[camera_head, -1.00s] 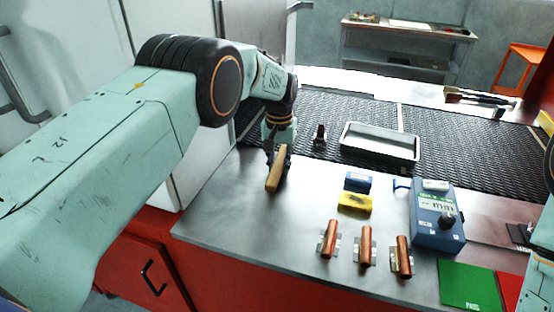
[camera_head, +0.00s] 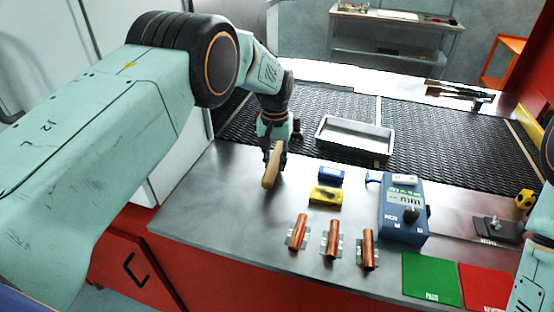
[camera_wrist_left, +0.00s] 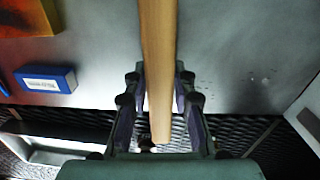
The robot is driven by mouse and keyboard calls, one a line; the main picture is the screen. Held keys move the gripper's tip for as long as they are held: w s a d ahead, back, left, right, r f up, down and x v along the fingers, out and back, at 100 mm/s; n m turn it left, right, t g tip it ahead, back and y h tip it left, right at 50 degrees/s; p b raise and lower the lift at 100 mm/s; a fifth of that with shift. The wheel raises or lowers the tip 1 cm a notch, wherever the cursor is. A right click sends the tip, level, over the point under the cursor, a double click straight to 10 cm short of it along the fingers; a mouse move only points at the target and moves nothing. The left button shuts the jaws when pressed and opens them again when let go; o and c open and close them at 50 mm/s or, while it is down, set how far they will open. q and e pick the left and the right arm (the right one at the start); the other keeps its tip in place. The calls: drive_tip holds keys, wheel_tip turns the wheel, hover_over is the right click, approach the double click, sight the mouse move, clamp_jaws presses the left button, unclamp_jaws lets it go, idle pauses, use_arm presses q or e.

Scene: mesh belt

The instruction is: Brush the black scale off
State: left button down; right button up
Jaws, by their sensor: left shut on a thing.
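My left gripper (camera_head: 274,150) is shut on a long wooden handle (camera_head: 271,166), probably a brush; it hangs tilted above the steel bench near the belt edge. In the left wrist view the handle (camera_wrist_left: 158,60) runs between both fingers; no bristles can be made out. Three copper tubes (camera_head: 298,232), (camera_head: 332,239), (camera_head: 368,249) lie in a row on small metal holders along the bench front, apart from the gripper. Black scale cannot be made out on them at this size. My right gripper is out of view; only part of that arm shows at the right edge.
A blue box (camera_head: 331,175) and a yellow block (camera_head: 326,196) lie behind the tubes. A blue meter (camera_head: 404,213) stands to their right, with green (camera_head: 431,279) and red (camera_head: 487,290) pads in front. A metal tray (camera_head: 356,137) sits on the black mesh belt (camera_head: 440,150).

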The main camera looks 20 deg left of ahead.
sight(277, 158)
use_arm(q)
drive_tip(key=shift+w+r, duration=0.1)
drive_tip(key=shift+r, duration=0.75)
drive_tip(key=shift+d+r+p, duration=0.3)
drive_tip(key=shift+r+p, duration=0.9)
drive_tip(key=shift+r, duration=0.05)
drive_tip(key=shift+a+r+p, duration=0.2)
drive_tip(key=shift+r+p, duration=0.3)
drive_tip(key=shift+a+r+p, duration=0.2)
drive_tip(key=shift+r+p, duration=0.25)
drive_tip(key=shift+d+r+p, duration=0.15)
drive_tip(key=shift+r+p, duration=0.2)
drive_tip(key=shift+r, duration=0.05)
drive_tip(key=shift+d+r, duration=0.15)
drive_tip(key=shift+d, duration=0.1)
drive_tip(key=shift+a, duration=0.3)
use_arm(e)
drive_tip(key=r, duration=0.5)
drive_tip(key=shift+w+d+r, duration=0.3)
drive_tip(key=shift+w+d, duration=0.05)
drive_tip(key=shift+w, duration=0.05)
use_arm(q)
drive_tip(key=shift+w+d, duration=0.1)
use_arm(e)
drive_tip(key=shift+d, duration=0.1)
